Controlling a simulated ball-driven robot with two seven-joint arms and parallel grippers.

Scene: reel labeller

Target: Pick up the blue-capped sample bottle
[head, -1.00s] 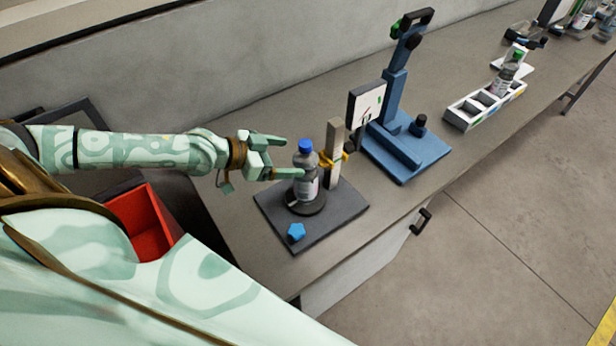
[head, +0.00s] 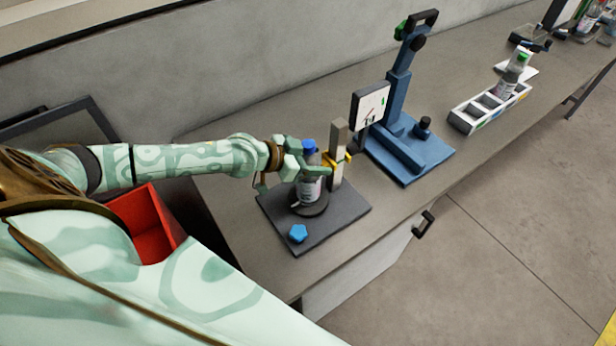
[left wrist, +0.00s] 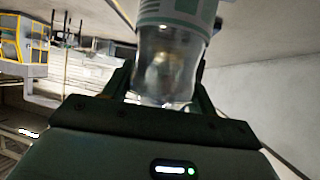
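The blue-capped sample bottle (head: 310,183) stands upright on a round dark base on a dark square plate (head: 334,222). Its blue cap (head: 309,146) shows above my left gripper (head: 314,166). The gripper reaches in from the left at the bottle's upper body, with its fingers around the bottle. In the left wrist view, the clear part of the bottle (left wrist: 165,65) lies between the two fingers, close to both. Whether the fingers press on it cannot be told. My right gripper is not in view.
A grey post (head: 338,150) with a yellow clip stands right beside the bottle. A blue knob (head: 298,233) is at the plate's front. A blue stand (head: 410,150) with a dial is to the right. A white rack (head: 490,107) holds a green-capped bottle (head: 514,68). A red bin (head: 150,225) is at left.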

